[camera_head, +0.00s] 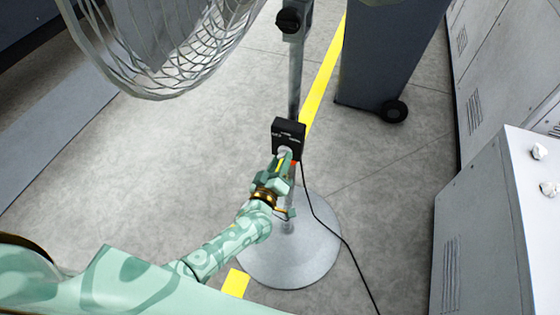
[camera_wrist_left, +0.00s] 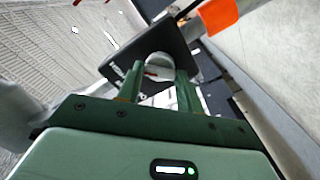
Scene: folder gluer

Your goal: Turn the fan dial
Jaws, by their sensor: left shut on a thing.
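The pedestal fan stands in the middle of the head view, with its wire cage (camera_head: 165,50) at the top left, a grey pole (camera_head: 296,85) and a round grey base (camera_head: 288,250). A black control box (camera_head: 289,132) with small white lettering sits on the pole. A pale round dial (camera_head: 284,151) is on the box's face. My left gripper (camera_head: 283,160) is at the box, shut on the dial. In the left wrist view the two green fingers (camera_wrist_left: 160,82) stand on either side of the pale dial (camera_wrist_left: 158,66), in front of the black box (camera_wrist_left: 150,50). My right gripper is not in view.
A black cable (camera_head: 325,222) runs from the box down across the floor. A grey wheeled bin (camera_head: 390,50) stands behind the fan. Grey cabinets (camera_head: 490,230) line the right side. A yellow floor line (camera_head: 322,80) passes behind the pole. The floor left of the fan is clear.

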